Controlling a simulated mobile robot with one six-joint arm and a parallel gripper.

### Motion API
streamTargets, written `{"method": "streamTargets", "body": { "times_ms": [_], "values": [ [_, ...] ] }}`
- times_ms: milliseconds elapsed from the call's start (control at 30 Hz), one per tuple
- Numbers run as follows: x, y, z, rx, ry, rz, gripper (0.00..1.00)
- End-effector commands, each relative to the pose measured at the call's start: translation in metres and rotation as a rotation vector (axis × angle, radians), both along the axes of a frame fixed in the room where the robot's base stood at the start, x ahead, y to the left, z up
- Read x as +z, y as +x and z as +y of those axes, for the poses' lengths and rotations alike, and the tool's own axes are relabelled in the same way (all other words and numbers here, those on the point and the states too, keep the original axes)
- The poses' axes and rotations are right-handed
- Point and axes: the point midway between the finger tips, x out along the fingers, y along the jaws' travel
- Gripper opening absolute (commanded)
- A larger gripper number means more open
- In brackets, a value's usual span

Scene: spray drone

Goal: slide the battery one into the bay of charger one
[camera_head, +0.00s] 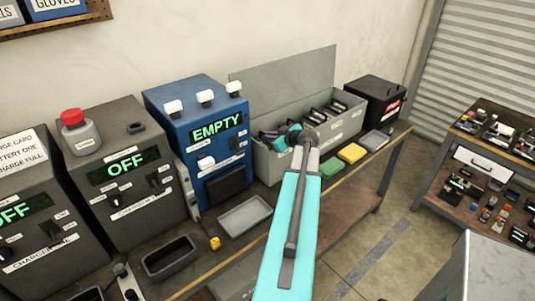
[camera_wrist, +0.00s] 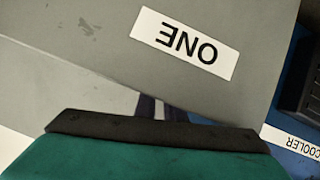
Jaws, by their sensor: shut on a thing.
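My gripper (camera_head: 297,136) is at the left end of the grey battery crate (camera_head: 267,165). In the wrist view it is shut on a green block with a black strip (camera_wrist: 150,160), which looks like a battery. The dark fingertips (camera_wrist: 161,108) show just past the strip. A label reading ONE (camera_wrist: 187,44) shows upside down on a grey surface, probably the crate. Two grey chargers, one at far left (camera_head: 35,262) and one beside it (camera_head: 122,180), show OFF on their displays. Their numbers are not readable, and no bay is clearly visible.
A blue cooler (camera_head: 190,110) reading EMPTY stands between the chargers and the crate. A dark tray (camera_head: 170,258) and a grey tray (camera_head: 245,215) lie in front. Green (camera_head: 332,167) and yellow (camera_head: 351,153) pads and a black box (camera_head: 375,98) are right.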

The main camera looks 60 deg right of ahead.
Motion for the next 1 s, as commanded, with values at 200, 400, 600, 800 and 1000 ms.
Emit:
{"method": "streamTargets", "body": {
  "times_ms": [200,400,600,800,1000],
  "values": [
    [-0.0007,0.0007,0.0016,0.005,0.002,0.001,0.00],
    [-0.0008,0.0007,0.0017,0.004,0.003,0.000,0.00],
    [0.0033,0.0012,0.0007,0.001,0.001,-0.006,0.00],
    [0.0032,0.0011,0.0004,0.001,0.000,-0.005,0.00],
    [0.0066,0.0009,0.0000,0.000,-0.001,-0.006,0.00]
  ]
}}
